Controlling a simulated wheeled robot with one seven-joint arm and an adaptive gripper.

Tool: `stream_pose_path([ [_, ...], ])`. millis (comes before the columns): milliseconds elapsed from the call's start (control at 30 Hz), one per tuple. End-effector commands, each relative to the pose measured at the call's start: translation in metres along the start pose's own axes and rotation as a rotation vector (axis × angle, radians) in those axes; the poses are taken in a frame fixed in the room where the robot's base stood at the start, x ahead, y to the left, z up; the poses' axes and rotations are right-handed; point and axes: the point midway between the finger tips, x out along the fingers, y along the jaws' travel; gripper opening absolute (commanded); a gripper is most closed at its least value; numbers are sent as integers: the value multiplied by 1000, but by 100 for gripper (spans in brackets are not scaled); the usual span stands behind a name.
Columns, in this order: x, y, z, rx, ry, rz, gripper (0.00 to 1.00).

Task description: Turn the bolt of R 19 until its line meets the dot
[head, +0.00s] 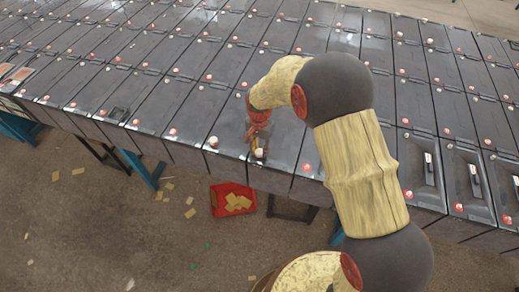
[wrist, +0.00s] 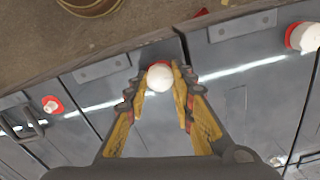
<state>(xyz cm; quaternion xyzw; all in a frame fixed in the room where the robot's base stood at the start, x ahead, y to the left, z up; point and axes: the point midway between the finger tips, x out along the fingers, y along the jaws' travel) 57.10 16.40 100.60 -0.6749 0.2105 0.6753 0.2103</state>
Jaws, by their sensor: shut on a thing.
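My gripper (wrist: 159,85) points down at the front row of dark battery blocks. Its two yellow-and-black fingers are shut on a white round bolt cap (wrist: 160,76) near the front edge of one block. In the head view my gripper (head: 257,142) stands over that edge, with the white cap (head: 259,153) just in front of it. I cannot read a label R 19, and I cannot make out a line or dot on the cap.
Another white cap (head: 213,142) on a red ring stands on the block to the left. Many dark blocks with small red-and-white caps fill the table. A red tray (head: 221,209) with yellowish pieces lies on the floor below, among scattered scraps.

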Motion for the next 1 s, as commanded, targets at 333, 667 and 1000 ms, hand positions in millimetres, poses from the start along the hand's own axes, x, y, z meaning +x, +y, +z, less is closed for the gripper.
stream_pose_path([
  [333,-2,-1,-1,23,3,-3,0],
  [667,-1,-1,-1,22,2,-3,32],
  [1000,0,0,0,21,1,-1,43],
])
